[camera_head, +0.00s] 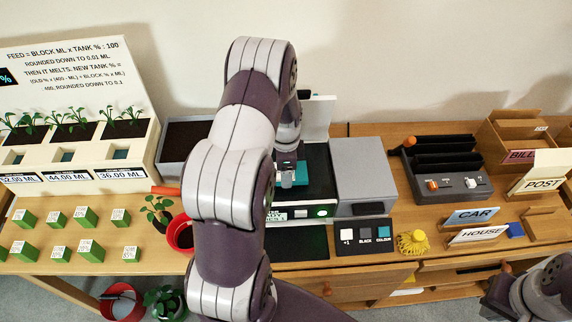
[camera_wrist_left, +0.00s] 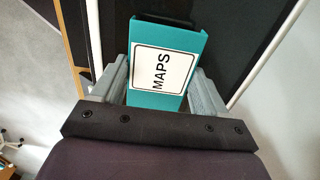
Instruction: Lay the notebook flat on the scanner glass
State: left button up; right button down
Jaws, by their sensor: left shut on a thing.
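The teal notebook (camera_wrist_left: 195,45) has a white label reading MAPS and is gripped between the fingers of my left gripper (camera_wrist_left: 165,85). In the head view a small teal part of the notebook (camera_head: 300,172) shows at the end of my left arm, over the scanner's dark glass (camera_head: 319,172). The scanner's pale lid (camera_head: 318,115) stands raised behind. My left arm hides much of the scanner, and I cannot tell whether the notebook touches the glass. My right gripper (camera_head: 500,298) is at the bottom right, away from the scanner; its finger opening is unclear.
A grey box (camera_head: 363,170) adjoins the scanner on the right. A button panel (camera_head: 364,233) and yellow object (camera_head: 412,243) are in front. A red pot (camera_head: 181,234) stands left. Green blocks (camera_head: 91,249) lie further left; card stands (camera_head: 477,235) and a dark organiser (camera_head: 446,165) are right.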

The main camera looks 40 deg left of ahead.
pick_arm(q)
jog(key=shift+w+f, duration=0.15)
jog(key=shift+f, duration=0.05)
dwell(0.3)
jog(key=shift+f, duration=0.5)
jog(key=o, duration=1.1)
notch_tip(320, 180, up, 13)
jog(key=b, duration=0.1)
jog(key=shift+f+b, duration=0.15)
jog(key=shift+b, duration=0.15)
